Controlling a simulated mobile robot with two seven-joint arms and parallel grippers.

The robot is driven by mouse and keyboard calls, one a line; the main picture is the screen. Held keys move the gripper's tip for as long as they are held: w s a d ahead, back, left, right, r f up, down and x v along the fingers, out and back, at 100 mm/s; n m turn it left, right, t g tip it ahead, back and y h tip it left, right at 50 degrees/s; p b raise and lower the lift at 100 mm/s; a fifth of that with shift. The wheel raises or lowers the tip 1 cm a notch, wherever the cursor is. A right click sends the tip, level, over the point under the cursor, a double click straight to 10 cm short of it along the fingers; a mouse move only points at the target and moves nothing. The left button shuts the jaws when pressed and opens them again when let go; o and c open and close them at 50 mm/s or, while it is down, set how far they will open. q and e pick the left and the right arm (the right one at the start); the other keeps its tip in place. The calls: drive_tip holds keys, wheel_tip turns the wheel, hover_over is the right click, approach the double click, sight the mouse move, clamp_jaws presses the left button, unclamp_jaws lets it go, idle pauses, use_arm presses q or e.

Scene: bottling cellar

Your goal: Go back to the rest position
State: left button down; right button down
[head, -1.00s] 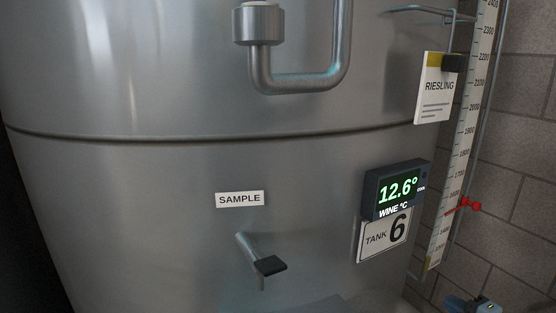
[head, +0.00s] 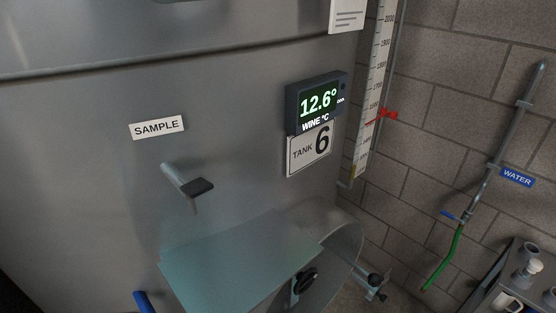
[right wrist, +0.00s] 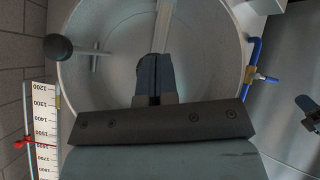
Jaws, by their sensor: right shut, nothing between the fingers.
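My right gripper (right wrist: 155,97) shows in the right wrist view, with its fingers shut together and nothing between them. Its fingers are seen in front of the round steel door (right wrist: 205,60) low on the tank; I cannot tell the distance. I cannot make out the right gripper's fingers in the head view. My left gripper is in neither view.
The steel tank (head: 90,180) fills the left, with a sample tap (head: 188,184) and temperature display (head: 315,103). The round door (head: 345,245) has a dark knob (head: 304,284). A level scale (head: 376,80), green hose (head: 443,262) and grey table (head: 517,262) stand right.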

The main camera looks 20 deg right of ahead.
drive_tip(key=a+r+m+t+p, duration=0.1)
drive_tip(key=a+r+m+p, duration=0.3)
drive_tip(key=a, duration=0.9)
drive_tip(key=shift+w+a+r+m, duration=0.3)
drive_tip(key=shift+a+m, duration=0.1)
drive_tip(key=shift+m, duration=0.3)
